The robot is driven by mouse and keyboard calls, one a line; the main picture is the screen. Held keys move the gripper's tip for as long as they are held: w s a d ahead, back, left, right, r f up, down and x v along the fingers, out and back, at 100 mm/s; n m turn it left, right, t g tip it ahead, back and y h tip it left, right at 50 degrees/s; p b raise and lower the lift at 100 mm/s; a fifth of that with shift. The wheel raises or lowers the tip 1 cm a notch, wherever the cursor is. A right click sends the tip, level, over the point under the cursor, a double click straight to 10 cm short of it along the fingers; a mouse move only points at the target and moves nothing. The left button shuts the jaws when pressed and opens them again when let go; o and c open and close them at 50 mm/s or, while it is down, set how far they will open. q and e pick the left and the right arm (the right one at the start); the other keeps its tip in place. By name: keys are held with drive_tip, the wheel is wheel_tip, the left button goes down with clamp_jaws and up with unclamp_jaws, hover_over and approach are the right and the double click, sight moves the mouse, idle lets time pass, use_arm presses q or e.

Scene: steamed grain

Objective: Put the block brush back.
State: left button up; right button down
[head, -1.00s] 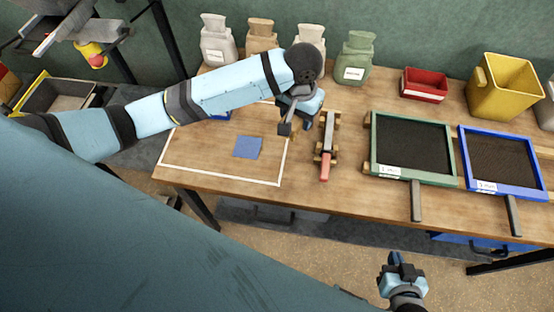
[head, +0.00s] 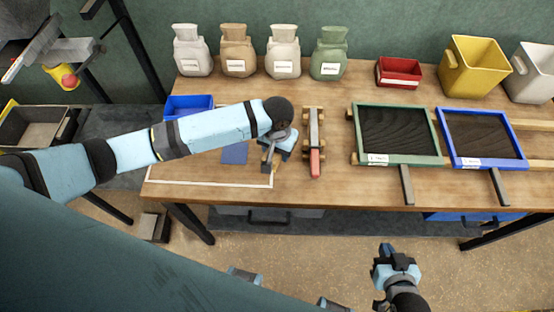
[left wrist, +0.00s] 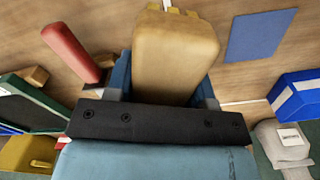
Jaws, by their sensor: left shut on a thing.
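My left gripper (head: 280,150) is over the wooden bench, between the blue square patch (head: 234,154) and the red-handled tool (head: 315,162). In the left wrist view, my left gripper (left wrist: 165,88) is shut on the block brush (left wrist: 176,50), a tan wooden block with rounded edges, with a blue finger on each side. The brush's underside is hidden there. In the head view the arm and gripper mostly hide the brush. The blue patch also shows in the left wrist view (left wrist: 260,36), apart from the brush. My right gripper (head: 392,262) hangs in front of the bench; its jaw opening is unclear.
The red-handled tool lies on wooden rests. Green-framed (head: 441,160) and blue-framed (head: 524,164) sieves are at right. Several sacks (head: 328,56), a red box (head: 398,74) and a yellow bin (head: 470,72) line the back. A blue bin (head: 186,104) stands behind my left arm.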

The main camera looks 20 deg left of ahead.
use_arm(q)
drive_tip(key=shift+f, duration=3.05)
drive_tip(key=shift+f, duration=0.15)
drive_tip(key=o, duration=0.8)
drive_tip(key=shift+o, duration=0.2)
wheel_tip(320, 180, up, 12)
drive_tip(key=shift+r, duration=0.2)
